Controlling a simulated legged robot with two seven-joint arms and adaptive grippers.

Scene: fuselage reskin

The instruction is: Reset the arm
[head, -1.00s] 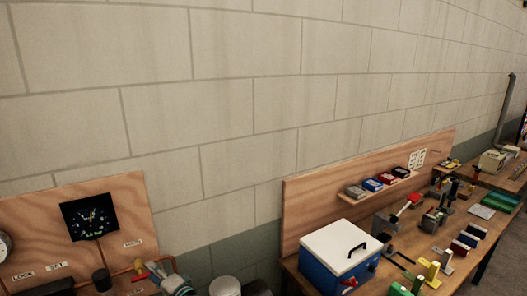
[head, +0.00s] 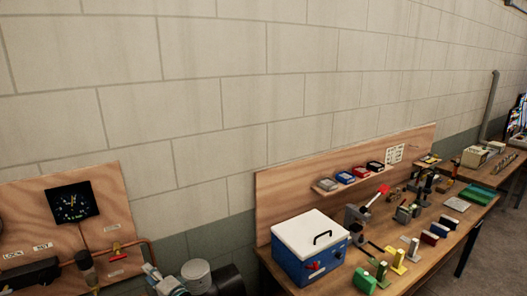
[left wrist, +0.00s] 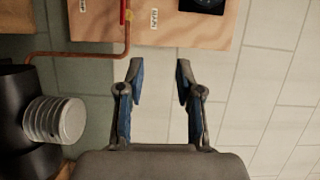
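My left gripper (head: 158,279) shows at the bottom of the head view, just right of the wooden gauge panel (head: 100,200) and partly cut off. In the left wrist view its two blue-padded fingers (left wrist: 159,70) stand well apart, with only wall behind the gap between them. It is open and empty, touching nothing that I can see. My right gripper is in neither view.
A copper pipe (left wrist: 90,54) runs along the panel. A pale cylinder (left wrist: 58,120) beside a black body is close to my left gripper. A workbench at the right carries a blue box with a white lid (head: 309,248), a red-handled tool (head: 370,205) and several small blocks.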

